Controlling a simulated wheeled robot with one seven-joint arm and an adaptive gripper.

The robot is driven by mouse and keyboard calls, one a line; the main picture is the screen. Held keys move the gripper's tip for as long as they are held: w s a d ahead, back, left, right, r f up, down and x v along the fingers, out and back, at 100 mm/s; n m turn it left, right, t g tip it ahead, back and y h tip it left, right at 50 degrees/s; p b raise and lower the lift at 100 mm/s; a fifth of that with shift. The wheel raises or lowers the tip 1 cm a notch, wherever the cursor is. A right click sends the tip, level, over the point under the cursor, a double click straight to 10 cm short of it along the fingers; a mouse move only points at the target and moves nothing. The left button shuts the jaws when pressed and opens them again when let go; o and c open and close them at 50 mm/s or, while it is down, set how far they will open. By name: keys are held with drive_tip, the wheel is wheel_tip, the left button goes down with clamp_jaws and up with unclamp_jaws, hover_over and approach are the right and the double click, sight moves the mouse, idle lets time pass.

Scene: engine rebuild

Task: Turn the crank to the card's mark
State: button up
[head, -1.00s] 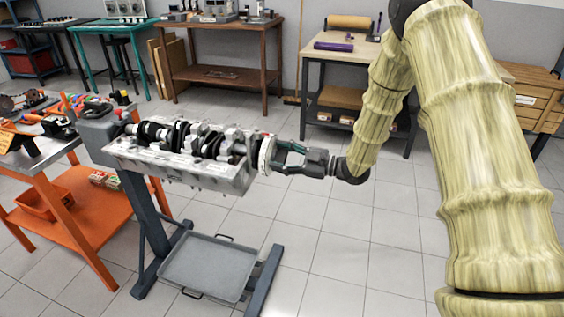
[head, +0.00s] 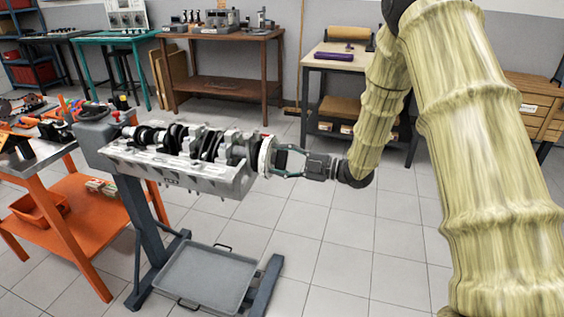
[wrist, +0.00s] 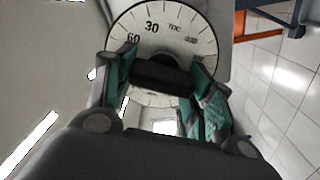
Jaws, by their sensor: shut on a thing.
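The crankshaft (head: 178,140) lies in the engine block (head: 180,174), which is held on a grey stand. At the block's right end is a pale round disc (head: 266,156). In the wrist view the disc is a white degree dial (wrist: 172,28) marked 60, 30 and TDC. My gripper (head: 283,160) is in front of the dial, level with its centre. In the wrist view my gripper (wrist: 165,72) has its green fingers on either side of a dark bar (wrist: 165,76) at the dial's middle and is shut on it. The card cannot be made out.
A grey drip tray (head: 208,277) lies on the floor under the block. An orange workbench (head: 70,205) with tools stands at the left. Wooden benches (head: 225,85) line the back wall. The tiled floor right of the stand is clear.

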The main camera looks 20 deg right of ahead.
idle(0.3)
drive_tip(key=o, duration=1)
drive_tip(key=shift+o, duration=0.2)
drive_tip(key=v, duration=1.2)
